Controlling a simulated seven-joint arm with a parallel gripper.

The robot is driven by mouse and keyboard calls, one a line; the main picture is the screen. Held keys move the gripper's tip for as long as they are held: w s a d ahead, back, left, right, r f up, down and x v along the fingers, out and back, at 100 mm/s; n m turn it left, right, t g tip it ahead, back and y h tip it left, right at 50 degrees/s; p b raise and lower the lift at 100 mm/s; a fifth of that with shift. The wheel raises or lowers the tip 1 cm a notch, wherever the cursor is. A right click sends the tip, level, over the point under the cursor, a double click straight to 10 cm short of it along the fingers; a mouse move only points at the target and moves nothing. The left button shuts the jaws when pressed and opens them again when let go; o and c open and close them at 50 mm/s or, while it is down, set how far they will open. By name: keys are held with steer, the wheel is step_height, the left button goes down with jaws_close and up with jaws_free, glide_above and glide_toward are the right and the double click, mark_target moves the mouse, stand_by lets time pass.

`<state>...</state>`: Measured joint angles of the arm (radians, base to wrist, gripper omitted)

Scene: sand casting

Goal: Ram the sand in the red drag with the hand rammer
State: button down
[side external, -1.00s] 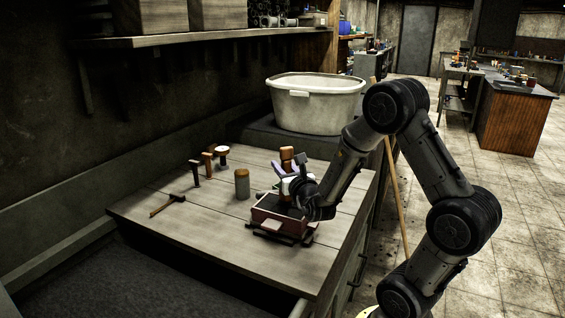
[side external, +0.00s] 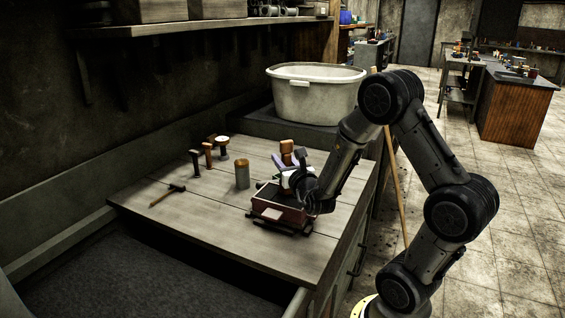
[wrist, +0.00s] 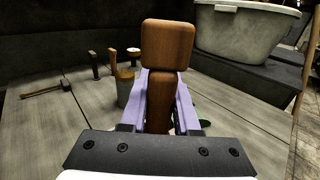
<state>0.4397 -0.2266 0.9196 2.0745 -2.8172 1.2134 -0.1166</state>
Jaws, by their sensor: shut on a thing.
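The red drag (side external: 284,216) stands on a dark board near the front right of the wooden bench, with dark sand showing inside it. My gripper (wrist: 160,112) is shut on the brown wooden hand rammer (wrist: 168,45), its two purple fingers on either side of the handle. In the side external view the rammer's top (side external: 287,147) rises above my gripper, which is over the drag. The rammer's lower end and the sand under it are hidden, so I cannot tell whether they touch.
A hammer (side external: 164,197), several wood-handled tools (side external: 208,155) and a grey cylinder with a tan top (side external: 242,175) stand or lie to the left on the bench. A large white tub (side external: 316,100) stands behind. The bench's front left is clear.

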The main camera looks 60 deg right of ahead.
steer(key=shift+r, duration=1.1)
steer(key=shift+r, duration=2.5)
steer(key=c, duration=1.3)
jaws_free()
jaws_close()
